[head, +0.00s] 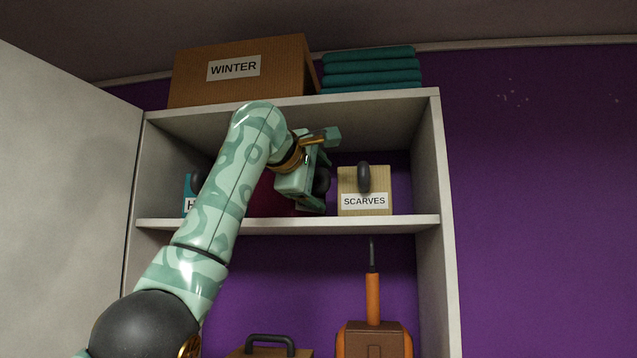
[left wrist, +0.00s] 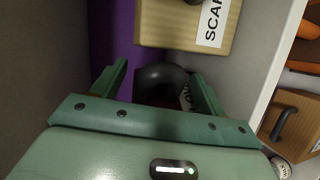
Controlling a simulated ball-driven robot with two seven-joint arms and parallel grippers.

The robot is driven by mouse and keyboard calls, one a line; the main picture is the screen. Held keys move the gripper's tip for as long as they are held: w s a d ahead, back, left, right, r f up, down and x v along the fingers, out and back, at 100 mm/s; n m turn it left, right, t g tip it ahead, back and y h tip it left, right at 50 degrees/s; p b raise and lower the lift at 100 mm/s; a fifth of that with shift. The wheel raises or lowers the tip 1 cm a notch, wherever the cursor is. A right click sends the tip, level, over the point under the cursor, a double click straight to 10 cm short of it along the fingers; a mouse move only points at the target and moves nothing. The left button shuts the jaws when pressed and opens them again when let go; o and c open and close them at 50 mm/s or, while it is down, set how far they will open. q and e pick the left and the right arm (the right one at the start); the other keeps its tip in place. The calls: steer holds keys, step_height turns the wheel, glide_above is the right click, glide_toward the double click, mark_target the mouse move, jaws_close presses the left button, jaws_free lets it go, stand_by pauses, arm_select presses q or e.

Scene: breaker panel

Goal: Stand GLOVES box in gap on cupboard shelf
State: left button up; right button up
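A dark red box (head: 266,196), which I take for the GLOVES box, is on the upper cupboard shelf (head: 290,224), between a teal box marked "H…" (head: 188,190) and the tan SCARVES box (head: 375,190). My left arm and gripper hide most of it, so I cannot tell if it stands fully upright. My left gripper (head: 326,172) is in front of it. In the left wrist view, the fingers (left wrist: 160,85) are spread either side of a dark rounded handle (left wrist: 162,76), with a gap showing on the left. The red box's label (left wrist: 186,98) is only partly visible. My right gripper is out of view.
A WINTER box (head: 200,88) and folded teal cloths (head: 370,72) are on top of the cupboard. The right side wall (head: 433,160) is close to the SCARVES box. An orange-handled tool (head: 373,300) and a black-handled case (head: 270,347) are below the shelf.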

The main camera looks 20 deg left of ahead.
arm_select(q)
steer(key=shift+b+v, duration=0.85)
steer(key=shift+b, duration=0.1)
steer(key=s+d+r+b, duration=0.1)
steer(key=s+d+b, duration=0.1)
steer(key=s+b, duration=0.7)
steer(key=f+v, duration=0.1)
steer(key=v, duration=0.4)
steer(key=shift+s+d+b, duration=0.3)
steer(key=shift+s+b, duration=0.05)
steer(key=shift+s, duration=0.15)
steer(key=shift+f, duration=0.1)
